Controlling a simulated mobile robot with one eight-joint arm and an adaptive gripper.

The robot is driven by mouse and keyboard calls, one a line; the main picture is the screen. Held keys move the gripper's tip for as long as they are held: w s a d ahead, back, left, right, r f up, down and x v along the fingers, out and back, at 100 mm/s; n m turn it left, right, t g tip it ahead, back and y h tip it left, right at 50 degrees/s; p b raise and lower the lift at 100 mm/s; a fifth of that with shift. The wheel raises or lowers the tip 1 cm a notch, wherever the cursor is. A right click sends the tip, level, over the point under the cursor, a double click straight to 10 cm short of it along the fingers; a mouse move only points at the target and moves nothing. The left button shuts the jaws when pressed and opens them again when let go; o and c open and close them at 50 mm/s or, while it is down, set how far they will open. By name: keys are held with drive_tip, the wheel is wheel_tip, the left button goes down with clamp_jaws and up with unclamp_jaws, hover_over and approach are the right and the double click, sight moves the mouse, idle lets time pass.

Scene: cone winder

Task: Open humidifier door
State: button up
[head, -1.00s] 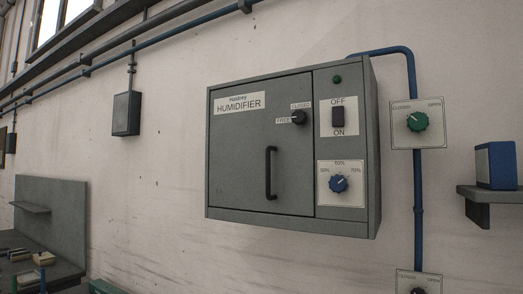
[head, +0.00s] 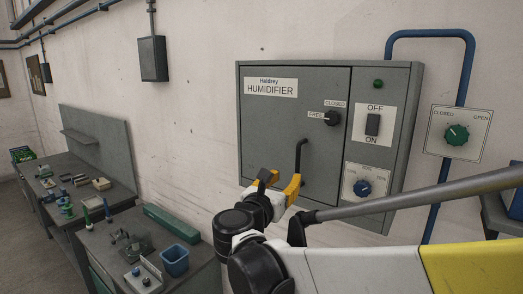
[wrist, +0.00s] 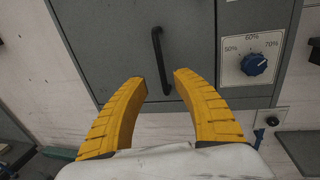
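The grey humidifier (head: 262,115) hangs on the wall in the head view. Its door (head: 285,135) looks closed flush with the cabinet. A black vertical handle (head: 299,157) is on the door's right part. A black latch knob (head: 331,118) sits above it, beside labels reading CLOSED and FREE. My gripper (head: 279,182) is just in front of the handle's lower part, which it partly hides. In the wrist view my gripper (wrist: 160,82) has its yellow fingers spread, with the handle (wrist: 160,58) beyond and between the tips. No grip on it shows.
A blue dial (head: 362,188) and an on/off switch (head: 372,125) are on the right panel. A green valve knob (head: 456,135) and blue pipe stand further right. Benches with small items (head: 85,205) are at lower left. A blue bin (head: 174,261) stands on the nearer bench.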

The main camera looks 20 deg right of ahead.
sight(297, 166)
drive_tip(key=p+x, duration=0.1)
drive_tip(key=x, duration=0.9)
drive_tip(key=shift+w+d, duration=0.2)
drive_tip(key=shift+c, duration=0.5)
clamp_jaws()
